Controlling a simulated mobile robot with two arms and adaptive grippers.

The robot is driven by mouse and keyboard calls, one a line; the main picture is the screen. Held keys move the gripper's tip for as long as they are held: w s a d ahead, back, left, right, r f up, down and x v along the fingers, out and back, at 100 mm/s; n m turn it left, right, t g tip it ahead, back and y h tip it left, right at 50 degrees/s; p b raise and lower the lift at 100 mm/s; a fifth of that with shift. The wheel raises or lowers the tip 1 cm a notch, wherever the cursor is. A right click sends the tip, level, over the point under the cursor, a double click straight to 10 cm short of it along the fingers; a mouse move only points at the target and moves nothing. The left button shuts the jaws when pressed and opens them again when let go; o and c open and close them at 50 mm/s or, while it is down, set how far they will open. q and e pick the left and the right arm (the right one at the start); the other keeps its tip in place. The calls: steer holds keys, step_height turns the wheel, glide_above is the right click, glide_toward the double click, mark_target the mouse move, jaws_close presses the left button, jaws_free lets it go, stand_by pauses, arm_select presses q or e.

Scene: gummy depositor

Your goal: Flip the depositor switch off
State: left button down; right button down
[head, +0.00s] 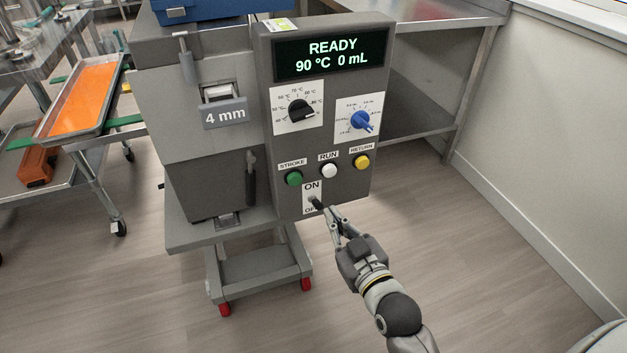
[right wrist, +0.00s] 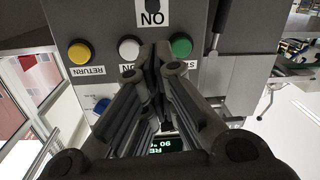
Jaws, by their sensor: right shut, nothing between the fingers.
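The grey depositor (head: 322,125) stands in the middle of the head view, its lit display (head: 331,57) reading READY, 90 °C, 0 mL. Low on its front panel is the white ON/OFF switch plate (head: 312,188). My right gripper (head: 320,205) is shut and empty, its fingertips at the lower part of this plate. They partly cover the OFF label and the switch, so I cannot tell the lever's position or whether they touch. In the right wrist view the ON plate (right wrist: 153,14) shows upside down beyond the shut fingers. My left gripper is not in view.
Green (head: 293,178), white (head: 329,171) and yellow (head: 362,162) buttons sit just above the switch. A black dial (head: 300,111) and a blue dial (head: 362,121) are higher up. A tray of orange material (head: 84,97) stands at left. Floor right of the depositor is clear.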

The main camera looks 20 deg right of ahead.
mark_target(316, 203)
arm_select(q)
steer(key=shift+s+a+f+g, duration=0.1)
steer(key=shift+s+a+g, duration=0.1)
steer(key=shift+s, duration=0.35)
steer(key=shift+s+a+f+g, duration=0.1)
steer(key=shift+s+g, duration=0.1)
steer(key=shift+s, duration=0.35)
arm_select(e)
steer(key=shift+s+f, duration=0.25)
steer(key=shift+f, duration=0.2)
